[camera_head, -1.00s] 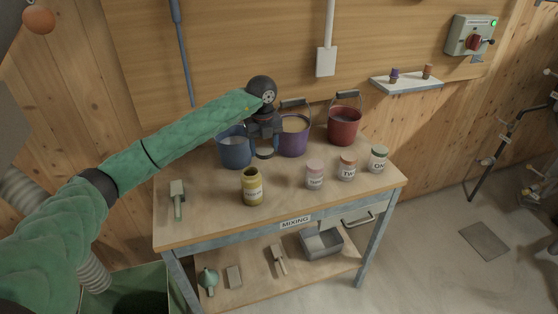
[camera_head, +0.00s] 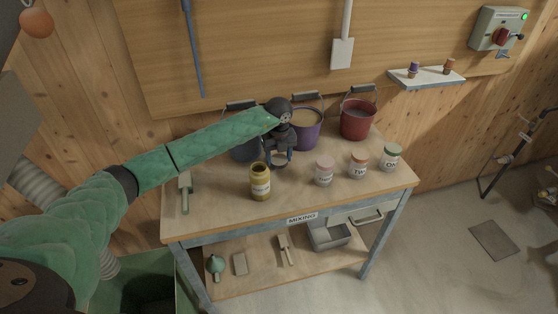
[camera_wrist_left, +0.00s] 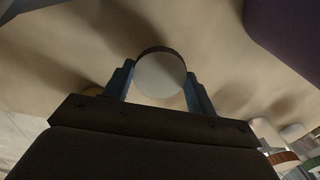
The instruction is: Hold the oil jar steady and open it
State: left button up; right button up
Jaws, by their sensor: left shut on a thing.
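The yellow oil jar (camera_head: 260,183) stands upright on the bench with a white label and a dark open mouth. My left gripper (camera_head: 279,157) is beyond the jar and slightly right of it, in front of the purple bucket. It is shut on a round, thin lid (camera_wrist_left: 160,74), which shows its pale face between the two fingers in the left wrist view. Whether the lid touches the bench is hard to tell. My right gripper is not in view.
Blue, purple (camera_head: 308,132) and red (camera_head: 357,120) buckets stand along the back. Jars with pink (camera_head: 324,171), orange (camera_head: 358,164) and green (camera_head: 391,157) lids stand right of the oil jar. A brush (camera_head: 185,190) lies at the left.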

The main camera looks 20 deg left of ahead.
aim_at(279, 160)
pick_arm(q)
jog(key=shift+s+f+p, duration=0.1)
jog(key=shift+f+p, duration=0.25)
jog(key=shift+f, duration=1)
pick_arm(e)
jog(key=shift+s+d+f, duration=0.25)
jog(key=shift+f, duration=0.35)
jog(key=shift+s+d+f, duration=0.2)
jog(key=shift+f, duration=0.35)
pick_arm(q)
jog(key=shift+f, duration=0.25)
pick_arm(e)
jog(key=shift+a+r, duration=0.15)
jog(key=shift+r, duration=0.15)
